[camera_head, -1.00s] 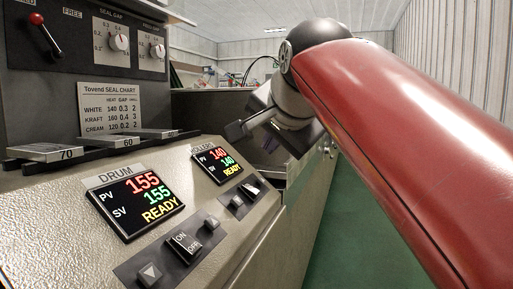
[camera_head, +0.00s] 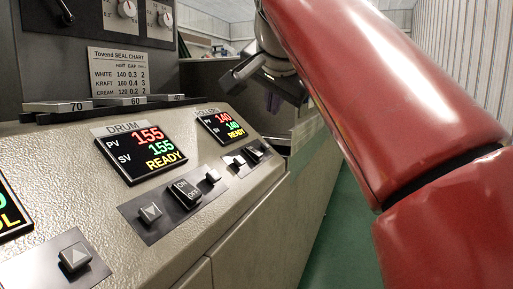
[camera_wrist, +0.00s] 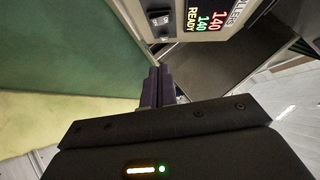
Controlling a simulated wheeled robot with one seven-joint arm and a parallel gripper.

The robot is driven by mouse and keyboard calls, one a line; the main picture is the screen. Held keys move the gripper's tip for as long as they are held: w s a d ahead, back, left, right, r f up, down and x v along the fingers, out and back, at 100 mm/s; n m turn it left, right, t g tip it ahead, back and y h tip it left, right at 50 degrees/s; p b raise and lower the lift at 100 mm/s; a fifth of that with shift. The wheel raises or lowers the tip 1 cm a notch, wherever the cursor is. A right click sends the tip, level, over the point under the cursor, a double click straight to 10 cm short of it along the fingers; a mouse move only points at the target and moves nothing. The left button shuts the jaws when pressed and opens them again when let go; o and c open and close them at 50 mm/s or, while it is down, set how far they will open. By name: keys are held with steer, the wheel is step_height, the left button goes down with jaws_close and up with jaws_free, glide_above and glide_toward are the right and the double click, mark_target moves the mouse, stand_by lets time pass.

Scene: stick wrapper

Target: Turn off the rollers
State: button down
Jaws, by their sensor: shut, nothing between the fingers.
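The rollers display (camera_head: 222,126) on the sloped console reads 140 over 140 and READY in the head view. It also shows rotated at the top of the wrist view (camera_wrist: 207,18). Below it is the rollers control strip (camera_head: 245,159) with small buttons and a rocker switch. In the wrist view the rocker switch (camera_wrist: 160,19) sits beside the display. My gripper (camera_head: 274,102) is beyond the right end of the console, apart from the switch. Its dark purple fingers (camera_wrist: 158,86) are shut and empty in the wrist view, pointing toward the console side.
The drum display (camera_head: 148,154) reads 155, 155, READY, with its own ON/OFF rocker (camera_head: 185,193) nearer me. Numbered blocks (camera_head: 70,106) lie on a ledge behind. Green floor (camera_head: 345,225) is open to the right.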

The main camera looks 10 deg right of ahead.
steer(key=b, duration=0.2)
glide_above(259, 152)
steer(key=s+d, duration=0.1)
steer(key=s, duration=0.3)
step_height(259, 152, down, 7)
steer(key=shift+w+a+f+b, duration=0.2)
steer(key=shift+f+b, duration=0.05)
steer(key=shift+f, duration=0.2)
steer(key=shift+w+a+f+b, duration=0.2)
steer(key=shift+f+b, duration=0.05)
steer(key=shift+f, duration=0.15)
steer(key=shift+w+a+f, duration=0.2)
steer(key=shift+a+f, duration=0.1)
steer(key=shift+f, duration=0.2)
steer(key=shift+f, duration=0.1)
